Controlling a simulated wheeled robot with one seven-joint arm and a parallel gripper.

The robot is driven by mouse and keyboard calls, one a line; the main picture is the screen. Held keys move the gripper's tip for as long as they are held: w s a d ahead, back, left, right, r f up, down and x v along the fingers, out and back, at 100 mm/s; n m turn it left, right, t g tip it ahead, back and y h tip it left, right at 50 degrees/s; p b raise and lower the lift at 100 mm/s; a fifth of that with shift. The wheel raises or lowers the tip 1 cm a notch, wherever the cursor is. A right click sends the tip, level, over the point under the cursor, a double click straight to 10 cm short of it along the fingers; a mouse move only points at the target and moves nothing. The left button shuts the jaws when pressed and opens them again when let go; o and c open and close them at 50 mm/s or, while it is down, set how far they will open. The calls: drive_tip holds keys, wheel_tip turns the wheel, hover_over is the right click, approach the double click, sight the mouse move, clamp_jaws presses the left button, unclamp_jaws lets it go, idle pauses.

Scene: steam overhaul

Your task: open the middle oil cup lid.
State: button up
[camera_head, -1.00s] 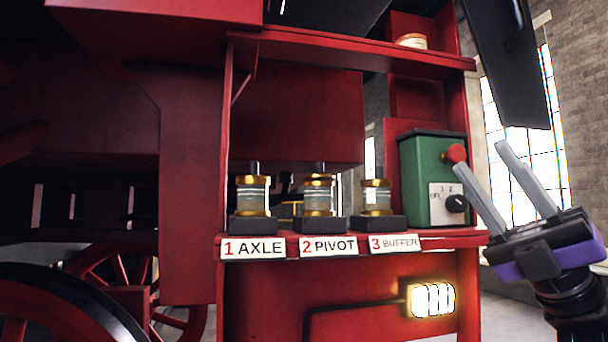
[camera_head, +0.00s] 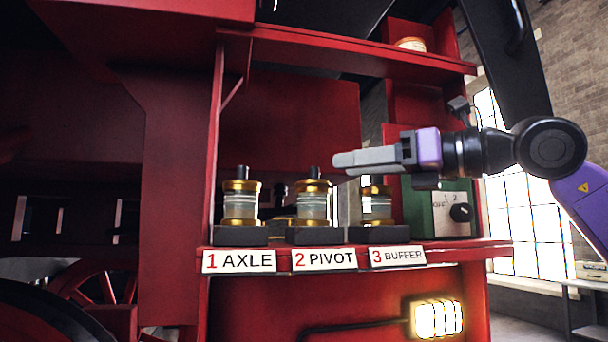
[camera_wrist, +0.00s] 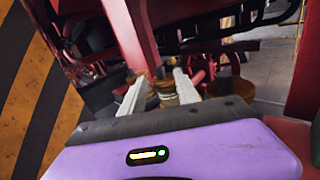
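The middle oil cup (camera_head: 314,206) stands upright on the red shelf above the "2 PIVOT" label (camera_head: 325,259). It has a glass body, and its brass lid (camera_head: 313,186) with a dark knob on top looks closed. My gripper (camera_head: 338,163) reaches in from the right, its fingers level, with the tips just right of the knob and seemingly apart from it. In the wrist view my gripper (camera_wrist: 156,84) has its two pale fingers spread. A brass-coloured cup (camera_wrist: 167,92) shows between and beyond them; I cannot tell which one it is.
The axle cup (camera_head: 241,205) stands left of the middle one. The buffer cup (camera_head: 376,207) stands right, under my gripper, its top partly hidden. A green switch box (camera_head: 424,205) stands further right. A red upper shelf (camera_head: 350,50) runs above the cups.

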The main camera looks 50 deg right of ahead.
sight(315, 171)
drive_tip(key=w, duration=0.2)
drive_tip(key=w+a+p, duration=0.1)
drive_tip(key=w, duration=0.2)
drive_tip(key=w+p, duration=0.1)
drive_tip(key=w, duration=0.1)
drive_tip(key=shift+w+a+f, duration=0.15)
drive_tip(key=shift+w+a, duration=0.15)
drive_tip(key=shift+w, duration=0.05)
clamp_jaws()
